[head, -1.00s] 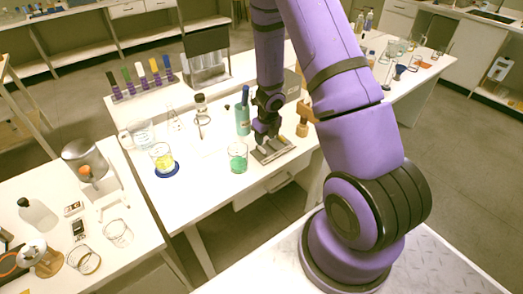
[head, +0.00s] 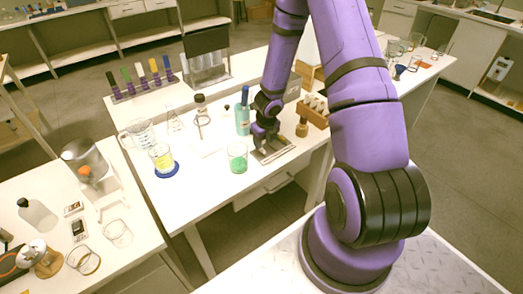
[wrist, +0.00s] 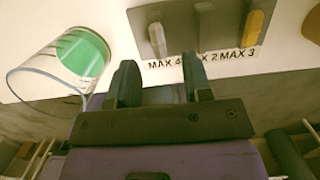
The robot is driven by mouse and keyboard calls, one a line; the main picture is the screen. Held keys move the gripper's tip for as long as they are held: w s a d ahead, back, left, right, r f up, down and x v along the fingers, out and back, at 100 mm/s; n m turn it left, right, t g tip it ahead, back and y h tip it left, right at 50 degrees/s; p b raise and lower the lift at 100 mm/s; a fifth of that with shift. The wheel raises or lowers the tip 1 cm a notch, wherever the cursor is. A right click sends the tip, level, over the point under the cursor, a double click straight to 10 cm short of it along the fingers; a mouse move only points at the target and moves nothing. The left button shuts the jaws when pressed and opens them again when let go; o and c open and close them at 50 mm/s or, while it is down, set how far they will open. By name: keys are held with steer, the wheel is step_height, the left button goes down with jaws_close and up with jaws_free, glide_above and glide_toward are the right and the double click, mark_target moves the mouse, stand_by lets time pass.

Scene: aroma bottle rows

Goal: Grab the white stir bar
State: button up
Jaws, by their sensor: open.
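A small grey tray (head: 272,154) lies on the white bench, with my gripper (head: 262,143) just above its back left part. In the wrist view the tray (wrist: 180,32) holds short bars in a row. A pale, whitish bar (wrist: 157,38) looks like the white stir bar. A yellow bar (wrist: 253,28) is at the right, and a darker grey piece (wrist: 205,8) is between them, partly cut off by the frame. My gripper (wrist: 162,75) is open and empty, its fingers on either side of the pale bar's line. The bars are too small to tell apart in the head view.
A glass beaker with green content (head: 238,158) stands close left of the tray. A teal bottle (head: 242,122) is behind the gripper. A wooden rack (head: 314,110) stands to the right. A yellow beaker (head: 162,158) on a blue disc is further left.

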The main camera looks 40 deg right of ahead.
steer(key=shift+w+f, duration=0.2)
steer(key=shift+f, duration=0.75)
steer(key=shift+w+f, duration=0.15)
steer(key=shift+f, duration=0.75)
jaws_close()
